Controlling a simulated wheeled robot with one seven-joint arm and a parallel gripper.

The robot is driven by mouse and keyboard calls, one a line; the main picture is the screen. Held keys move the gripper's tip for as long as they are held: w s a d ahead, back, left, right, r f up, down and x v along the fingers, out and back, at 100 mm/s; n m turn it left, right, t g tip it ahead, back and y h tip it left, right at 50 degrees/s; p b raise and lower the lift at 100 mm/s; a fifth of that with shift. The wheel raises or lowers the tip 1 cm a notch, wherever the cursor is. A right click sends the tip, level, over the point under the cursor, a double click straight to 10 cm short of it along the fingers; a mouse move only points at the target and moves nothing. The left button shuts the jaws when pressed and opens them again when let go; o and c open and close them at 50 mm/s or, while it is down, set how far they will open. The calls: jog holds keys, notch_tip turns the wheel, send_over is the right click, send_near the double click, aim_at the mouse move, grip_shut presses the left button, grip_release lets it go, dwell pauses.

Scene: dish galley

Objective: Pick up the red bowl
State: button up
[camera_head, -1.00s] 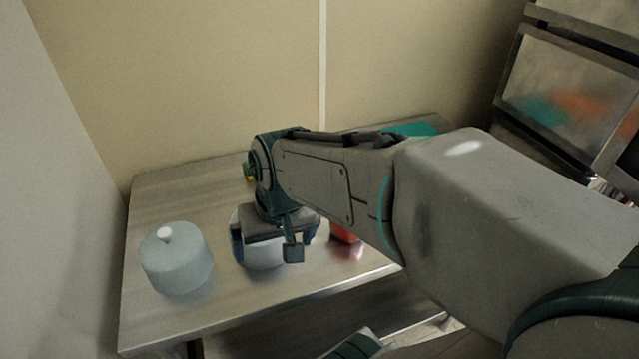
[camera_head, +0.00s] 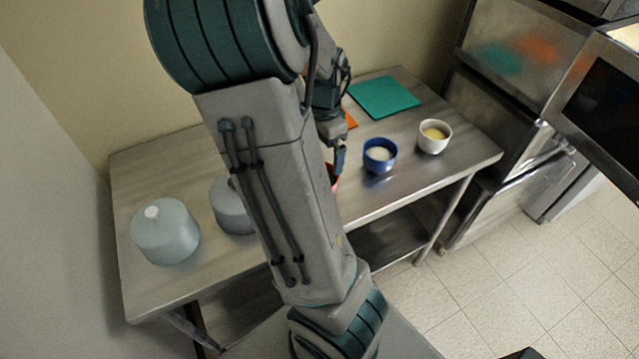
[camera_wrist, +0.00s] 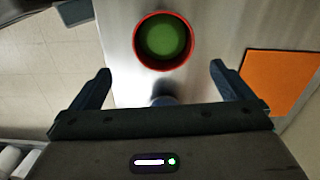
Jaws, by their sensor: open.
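The red bowl (camera_wrist: 192,42), with green contents, shows whole in the wrist view at the upper middle. It stands on the steel table, ahead of my gripper (camera_wrist: 161,78) and roughly between the lines of its two fingers. The fingers are spread wide with nothing between them, and do not touch the bowl. In the head view only a sliver of the red bowl (camera_head: 334,183) shows beside my arm, which hides most of it. My gripper (camera_head: 337,158) is also partly hidden there, just above the bowl.
On the steel table (camera_head: 440,171), a blue bowl (camera_head: 380,165) and a white bowl (camera_head: 444,143) stand right of the red bowl. A teal board (camera_head: 384,90) and an orange board (camera_wrist: 280,80) lie behind. A pale lidded pot (camera_head: 165,240) and a grey pot (camera_head: 232,212) stand left.

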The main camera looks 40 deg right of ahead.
jog(key=f, duration=0.7)
jog(key=f+b, duration=0.1)
jog(key=f, duration=0.2)
jog(key=shift+w+a+f, duration=0.1)
jog(key=shift+w+f, duration=0.15)
jog(key=shift+w, duration=0.05)
jog(key=c, duration=1.1)
jog(key=shift+r, duration=0.1)
